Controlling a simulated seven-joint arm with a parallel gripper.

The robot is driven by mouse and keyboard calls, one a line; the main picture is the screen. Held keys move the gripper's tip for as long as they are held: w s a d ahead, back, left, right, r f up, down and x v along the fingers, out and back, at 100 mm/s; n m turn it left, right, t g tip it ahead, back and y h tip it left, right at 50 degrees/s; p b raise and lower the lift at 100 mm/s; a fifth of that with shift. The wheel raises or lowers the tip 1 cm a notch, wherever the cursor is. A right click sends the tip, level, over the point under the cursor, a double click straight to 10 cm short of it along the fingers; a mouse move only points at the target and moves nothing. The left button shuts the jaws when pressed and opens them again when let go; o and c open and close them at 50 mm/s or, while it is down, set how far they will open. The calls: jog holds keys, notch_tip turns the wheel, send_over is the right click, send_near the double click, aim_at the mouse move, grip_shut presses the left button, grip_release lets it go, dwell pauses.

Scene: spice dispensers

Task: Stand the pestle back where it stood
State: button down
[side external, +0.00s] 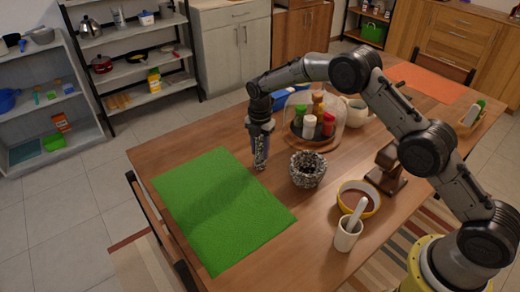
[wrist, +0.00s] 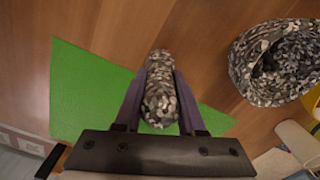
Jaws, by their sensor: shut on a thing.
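My gripper (side external: 261,132) points down and is shut on a grey, speckled pestle (side external: 261,157). In the wrist view the pestle (wrist: 160,80) sits between the two fingers (wrist: 158,100). It is held roughly upright by the far right edge of the green mat; I cannot tell whether its lower end touches the table. The matching speckled mortar (side external: 307,169) stands on the table to the right of the pestle, apart from it. The mortar also shows at the upper right of the wrist view (wrist: 250,78), and no pestle shows in it.
The green mat (side external: 215,205) lies flat and empty at left. A white cup with a pale pestle (side external: 347,235), a yellow-rimmed bowl (side external: 372,207) and a brown stand (side external: 386,180) are to the right. A domed spice tray (side external: 318,125) and a teapot (side external: 357,112) stand behind.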

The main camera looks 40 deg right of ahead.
jog(key=c, duration=0.5)
grip_release()
jog(key=shift+f, duration=0.15)
notch_tip(320, 180, up, 12)
jog(key=shift+r, duration=0.25)
jog(key=s+d+r+m+t, duration=0.35)
jog(key=s+r+m, duration=0.65)
jog(key=s+r, duration=0.75)
jog(key=s+d+f+m+t, duration=0.1)
jog(key=s+m, duration=0.5)
jog(key=s, duration=0.6)
jog(key=s+d+f+m+t, duration=0.1)
jog(key=s+m, duration=0.5)
jog(key=s, duration=0.6)
jog(key=shift+f, duration=0.85)
